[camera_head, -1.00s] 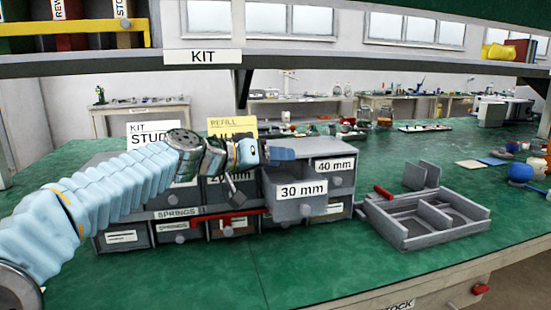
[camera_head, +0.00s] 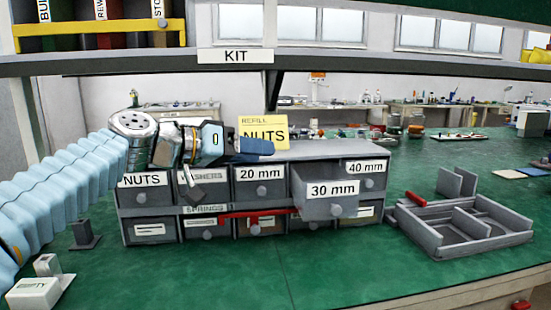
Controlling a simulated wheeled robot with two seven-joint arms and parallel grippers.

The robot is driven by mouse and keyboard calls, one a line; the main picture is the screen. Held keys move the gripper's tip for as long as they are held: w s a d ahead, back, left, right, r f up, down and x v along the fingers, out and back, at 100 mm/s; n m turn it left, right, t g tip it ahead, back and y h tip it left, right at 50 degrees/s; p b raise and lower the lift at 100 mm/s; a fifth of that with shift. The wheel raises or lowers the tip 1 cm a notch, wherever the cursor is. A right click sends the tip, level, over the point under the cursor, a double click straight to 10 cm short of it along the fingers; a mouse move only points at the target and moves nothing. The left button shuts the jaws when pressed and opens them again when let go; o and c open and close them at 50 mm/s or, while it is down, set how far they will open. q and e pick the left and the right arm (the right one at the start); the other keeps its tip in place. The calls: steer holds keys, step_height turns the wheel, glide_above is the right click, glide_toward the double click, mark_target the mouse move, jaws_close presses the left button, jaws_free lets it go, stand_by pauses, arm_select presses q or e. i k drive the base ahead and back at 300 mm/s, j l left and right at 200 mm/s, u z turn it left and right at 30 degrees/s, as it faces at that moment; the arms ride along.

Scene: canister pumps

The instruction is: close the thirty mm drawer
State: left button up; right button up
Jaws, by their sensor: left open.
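The 30 mm drawer (camera_head: 331,191) is pulled out of the grey drawer cabinet (camera_head: 325,149), in its upper row. It stands out in front of the 20 mm drawer (camera_head: 262,188) on its left and the 40 mm drawer (camera_head: 372,184) on its right. A round knob shows low on its front. My left gripper (camera_head: 262,147) is open and empty, above and left of the 30 mm drawer, in front of the cabinet's upper part near the yellow refill card (camera_head: 264,131). It looks apart from the drawer. My right gripper is out of view.
A grey divided tray (camera_head: 465,228) lies on the green table (camera_head: 350,270) right of the cabinet. A red bar (camera_head: 252,213) crosses the lower drawers. A shelf labelled KIT (camera_head: 235,56) spans above. The table's front middle is clear.

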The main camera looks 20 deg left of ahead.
mark_target(322, 188)
steer(key=k+l, duration=0.75)
steer(key=k, duration=0.1)
